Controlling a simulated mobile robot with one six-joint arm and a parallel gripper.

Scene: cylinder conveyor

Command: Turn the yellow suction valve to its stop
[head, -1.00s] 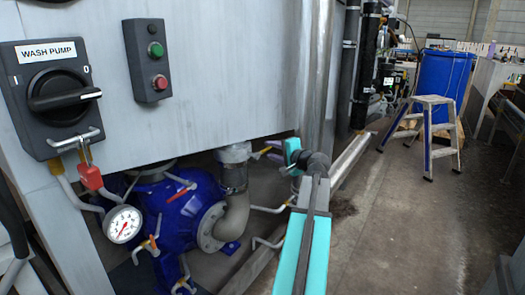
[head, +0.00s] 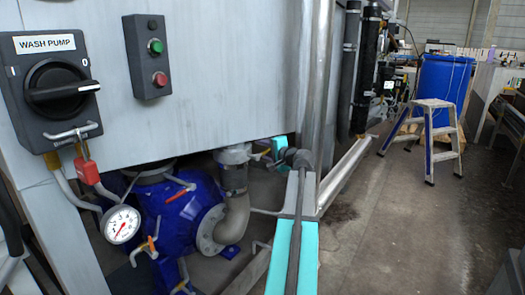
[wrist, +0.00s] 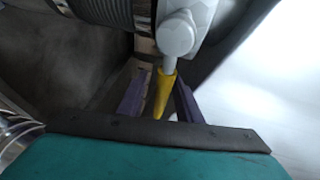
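The yellow suction valve's lever (wrist: 165,92) shows in the wrist view, hanging from a grey valve stem and round cap (wrist: 176,35). My gripper (wrist: 162,85) has its two dark purple fingers on either side of the lever. A gap shows between the lever and the left finger; the right finger is very close, and I cannot tell whether it touches. The gripper looks open around the lever. In the head view my arm reaches under the cabinet's lower edge, its teal wrist part (head: 279,146) beside the pump pipe; the fingertips are hidden or too small to tell.
The blue pump (head: 175,208) and its grey elbow pipe (head: 236,212) sit left of my arm. A pressure gauge (head: 121,225), red-handled levers and the wash pump switch (head: 61,88) are at left. A step stool (head: 430,135) and blue barrel (head: 444,82) stand on the open floor at right.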

